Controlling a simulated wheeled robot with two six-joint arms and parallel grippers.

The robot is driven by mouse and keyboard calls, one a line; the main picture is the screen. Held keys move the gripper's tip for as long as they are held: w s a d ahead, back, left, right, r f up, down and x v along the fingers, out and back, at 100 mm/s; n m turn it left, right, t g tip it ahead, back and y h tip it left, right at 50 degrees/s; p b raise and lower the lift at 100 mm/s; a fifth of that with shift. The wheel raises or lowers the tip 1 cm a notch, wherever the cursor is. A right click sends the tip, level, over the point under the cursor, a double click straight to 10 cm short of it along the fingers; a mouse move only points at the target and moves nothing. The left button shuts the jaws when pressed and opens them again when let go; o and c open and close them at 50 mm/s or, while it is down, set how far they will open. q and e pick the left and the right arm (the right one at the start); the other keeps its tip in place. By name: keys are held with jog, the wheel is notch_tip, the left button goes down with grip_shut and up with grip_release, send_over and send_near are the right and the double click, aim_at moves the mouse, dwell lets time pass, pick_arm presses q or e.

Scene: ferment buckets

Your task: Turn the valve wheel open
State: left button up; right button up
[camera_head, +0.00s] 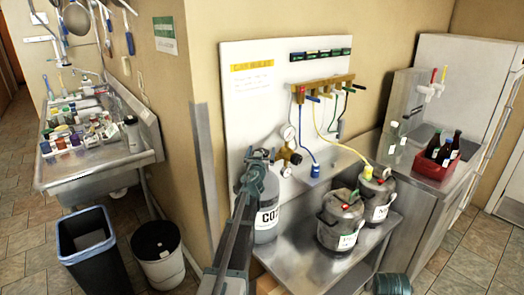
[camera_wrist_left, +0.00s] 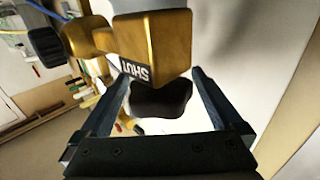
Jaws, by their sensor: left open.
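The grey CO2 cylinder (camera_head: 266,222) stands upright on the metal bench, with a brass regulator and gauges (camera_head: 291,155) at its top right. My left arm reaches up in front of it. My left gripper (camera_head: 262,157) is at the cylinder's top and hides the valve there. In the left wrist view, a brass valve body (camera_wrist_left: 155,45) carries a label reading SHUT. A black valve wheel (camera_wrist_left: 160,100) lies below it, between the two open fingers of my left gripper (camera_wrist_left: 160,82). I cannot tell whether the fingers touch the wheel. My right gripper is out of view.
Two metal kegs (camera_head: 341,222) stand right of the cylinder, with hoses up to a manifold (camera_head: 322,82) on the white panel (camera_head: 245,120). A red bottle crate (camera_head: 436,160) sits farther right. A sink (camera_head: 90,175) and bins (camera_head: 158,250) are at left.

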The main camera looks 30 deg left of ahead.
pick_arm(q)
jog(key=shift+x, duration=0.75)
jog(key=c, duration=1.3)
jog(key=shift+o, duration=0.2)
